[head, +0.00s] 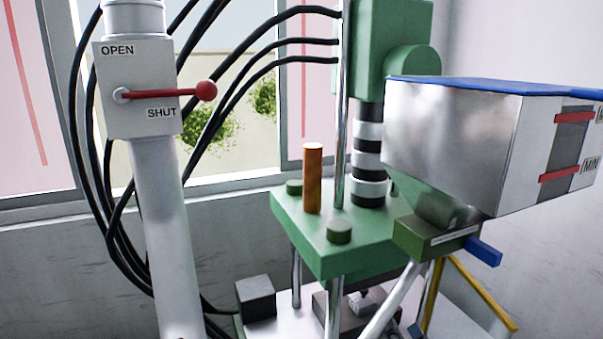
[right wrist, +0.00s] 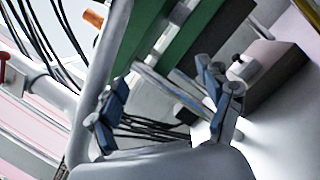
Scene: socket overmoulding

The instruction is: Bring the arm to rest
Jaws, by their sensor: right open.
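My right gripper (head: 405,331) shows only in part at the bottom edge of the head view, under the green press platen (head: 330,252). In the right wrist view its two blue-grey fingers (right wrist: 163,95) stand wide apart with nothing between them. A dark block (right wrist: 268,78) with a small white and black piece (right wrist: 243,66) on it lies beyond the right-hand finger. I cannot tell whether that finger touches the block. My left gripper is in neither view.
A grey post (head: 168,230) carries a red lever (head: 165,92), lying nearly level, with OPEN and SHUT labels. Black cables hang behind it. An orange cylinder (head: 313,180) stands on the platen. A metal box (head: 450,140) overhangs at right. Press rods (head: 334,305) stand close to the gripper.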

